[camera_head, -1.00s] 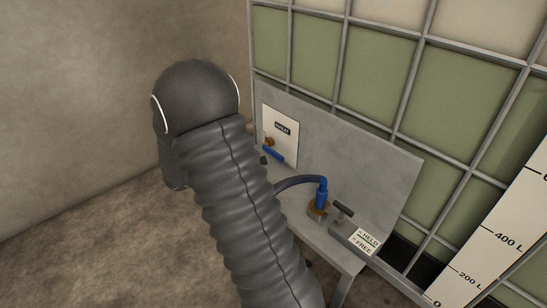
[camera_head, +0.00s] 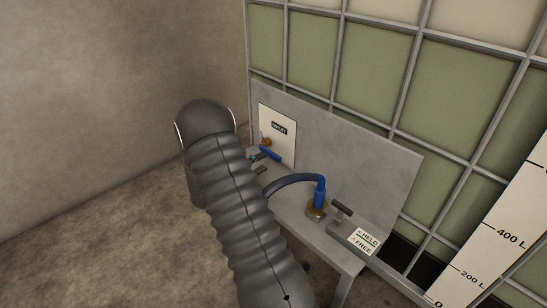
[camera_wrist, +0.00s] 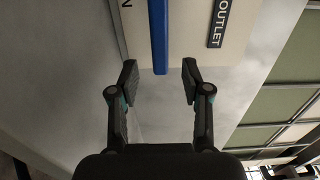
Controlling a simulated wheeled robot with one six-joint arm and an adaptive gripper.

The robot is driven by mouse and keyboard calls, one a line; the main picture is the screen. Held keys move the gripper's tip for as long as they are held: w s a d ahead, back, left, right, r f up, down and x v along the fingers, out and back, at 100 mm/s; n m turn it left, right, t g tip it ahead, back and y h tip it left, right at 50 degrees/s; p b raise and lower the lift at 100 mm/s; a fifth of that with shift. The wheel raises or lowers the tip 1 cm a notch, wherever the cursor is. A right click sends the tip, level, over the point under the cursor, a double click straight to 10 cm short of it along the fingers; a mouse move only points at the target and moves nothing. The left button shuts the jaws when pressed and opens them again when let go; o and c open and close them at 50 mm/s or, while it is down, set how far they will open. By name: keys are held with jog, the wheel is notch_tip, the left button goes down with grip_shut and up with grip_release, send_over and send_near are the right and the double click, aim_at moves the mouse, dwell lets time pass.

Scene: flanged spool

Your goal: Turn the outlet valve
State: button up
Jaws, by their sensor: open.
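The outlet valve has a blue lever handle (camera_head: 270,154) and a brass body (camera_head: 265,142) on a white panel (camera_head: 291,148) marked OUTLET. In the wrist view the blue handle (camera_wrist: 158,40) runs down from the top edge, and its end lies between and just beyond my fingertips. My gripper (camera_wrist: 160,82) is open and empty, with one finger on each side of the handle's line. Neither finger visibly touches it. In the head view my gripper (camera_head: 259,162) shows only in part beside the handle; my arm hides the rest.
A grey bench with a backboard (camera_head: 355,155) carries the panel. A blue hose fitting (camera_head: 321,193) with a dark hose stands on it, beside a T-handled clamp (camera_head: 341,209) and a HELD/FREE label (camera_head: 364,240). A level scale (camera_head: 500,240) stands at right.

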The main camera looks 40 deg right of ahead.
aim_at(272, 156)
jog(key=d, duration=0.6)
jog(key=shift+w+d+b, duration=0.3)
grip_shut()
